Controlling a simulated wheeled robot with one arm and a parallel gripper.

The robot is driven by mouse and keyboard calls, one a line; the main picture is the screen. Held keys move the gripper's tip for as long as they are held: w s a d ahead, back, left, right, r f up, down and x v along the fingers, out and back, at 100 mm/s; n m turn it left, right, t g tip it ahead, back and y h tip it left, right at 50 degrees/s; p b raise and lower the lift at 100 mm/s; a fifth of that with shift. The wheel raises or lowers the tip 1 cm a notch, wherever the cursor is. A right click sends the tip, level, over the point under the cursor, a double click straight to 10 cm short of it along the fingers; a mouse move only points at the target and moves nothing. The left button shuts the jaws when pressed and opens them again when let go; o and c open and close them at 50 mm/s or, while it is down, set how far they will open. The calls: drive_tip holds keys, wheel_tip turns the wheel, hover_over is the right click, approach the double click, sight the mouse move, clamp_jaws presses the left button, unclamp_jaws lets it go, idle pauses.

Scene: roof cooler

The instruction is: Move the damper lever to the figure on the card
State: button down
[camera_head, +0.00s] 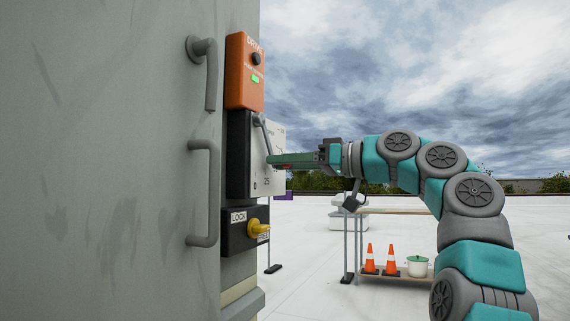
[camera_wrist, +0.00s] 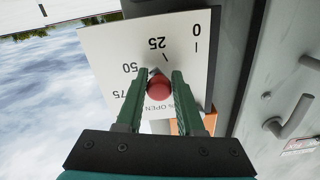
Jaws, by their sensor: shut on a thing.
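The damper lever (camera_head: 264,136) is a grey bar on a white dial plate (camera_wrist: 115,45) marked 0, 25, 50, 75 and "% OPEN". In the wrist view its red ball knob (camera_wrist: 159,87) sits between the two green fingers of my gripper (camera_wrist: 160,73), which is shut on it. A grey tip beyond the knob shows near the 25 and 50 figures; its exact reading is unclear. In the head view my gripper (camera_head: 272,160) reaches the dial from the right and hides the knob. I cannot make out a card with a figure.
An orange box (camera_head: 244,85) with a green light is above the dial. A lock switch with a yellow knob (camera_head: 256,228) is below. Two grey handles (camera_head: 208,195) stick out from the cabinet at left. Behind stands a bench with orange cones (camera_head: 391,260) and a white pot (camera_head: 417,267).

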sight(255, 167)
drive_tip(key=shift+s+a+f+m+b, duration=0.2)
drive_tip(key=shift+s+m+b, duration=0.25)
drive_tip(key=shift+m, duration=0.15)
idle(0.6)
drive_tip(key=shift+s, duration=0.15)
drive_tip(key=shift+s+a+f+m, duration=0.1)
drive_tip(key=shift+s+m, duration=0.2)
drive_tip(key=shift+m, duration=0.2)
drive_tip(key=shift+s+a+f+m, duration=0.1)
drive_tip(key=shift+s+m, duration=0.2)
drive_tip(key=shift+m, duration=0.2)
drive_tip(key=shift+s+a+r+m, duration=0.1)
drive_tip(key=shift+s+a+m, duration=0.05)
drive_tip(key=shift+s+m, duration=0.2)
drive_tip(key=shift+s+a+m+p, duration=0.25)
drive_tip(key=shift+s+m+p, duration=0.55)
drive_tip(key=shift+m, duration=0.45)
drive_tip(key=shift+s, duration=0.1)
drive_tip(key=c, duration=0.9)
unclamp_jaws()
drive_tip(key=o, duration=0.3)
drive_tip(key=shift+f, duration=0.3)
